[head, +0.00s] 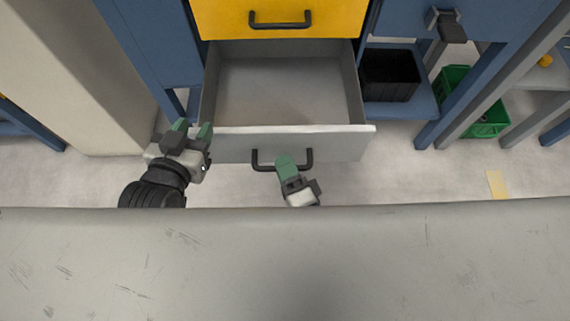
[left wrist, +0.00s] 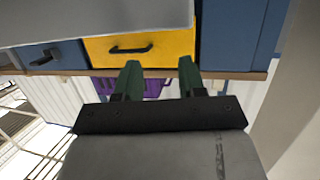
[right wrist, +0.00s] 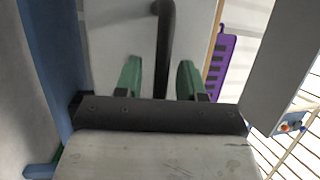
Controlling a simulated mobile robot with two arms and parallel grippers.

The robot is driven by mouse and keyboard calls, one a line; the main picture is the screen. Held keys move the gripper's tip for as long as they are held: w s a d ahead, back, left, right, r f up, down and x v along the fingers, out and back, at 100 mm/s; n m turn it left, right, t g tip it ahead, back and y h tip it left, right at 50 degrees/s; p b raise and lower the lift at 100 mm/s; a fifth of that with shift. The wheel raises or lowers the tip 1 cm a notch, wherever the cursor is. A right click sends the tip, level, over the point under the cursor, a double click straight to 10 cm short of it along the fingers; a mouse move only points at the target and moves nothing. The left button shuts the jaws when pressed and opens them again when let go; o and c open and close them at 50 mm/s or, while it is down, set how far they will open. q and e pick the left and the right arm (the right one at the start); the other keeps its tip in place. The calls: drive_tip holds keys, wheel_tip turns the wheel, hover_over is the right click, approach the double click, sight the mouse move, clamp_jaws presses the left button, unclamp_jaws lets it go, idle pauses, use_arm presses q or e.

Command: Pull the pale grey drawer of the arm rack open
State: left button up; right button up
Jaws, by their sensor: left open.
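The pale grey drawer (head: 300,148) stands out from the rack, its empty inside (head: 288,85) showing from above. Its dark bar handle (head: 262,163) is on the front. My right gripper (head: 288,165) is at the handle, right of its middle. In the right wrist view the handle (right wrist: 165,45) runs through the gap between the two green fingers (right wrist: 159,78), which are apart. I cannot tell how deep it sits between them. My left gripper (head: 192,132) is open and empty, beside the drawer's left front corner. The left wrist view shows its fingers (left wrist: 160,75) spread.
A closed yellow drawer (head: 280,17) with a dark handle is above the grey one. A black bin (head: 390,75) and a green crate (head: 478,118) stand to the right. A beige block (head: 75,80) is at the left. A grey surface (head: 290,265) fills the front.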

use_arm(q)
drive_tip(key=s+f+g, duration=0.1)
drive_tip(key=a+f+g+p, duration=0.1)
drive_tip(key=shift+s+f+y, duration=0.3)
drive_tip(key=shift+s+f, duration=0.05)
drive_tip(key=shift+s, duration=0.05)
use_arm(e)
drive_tip(key=v, duration=1.1)
drive_tip(key=shift+w+r, duration=0.1)
drive_tip(key=shift+w, duration=0.05)
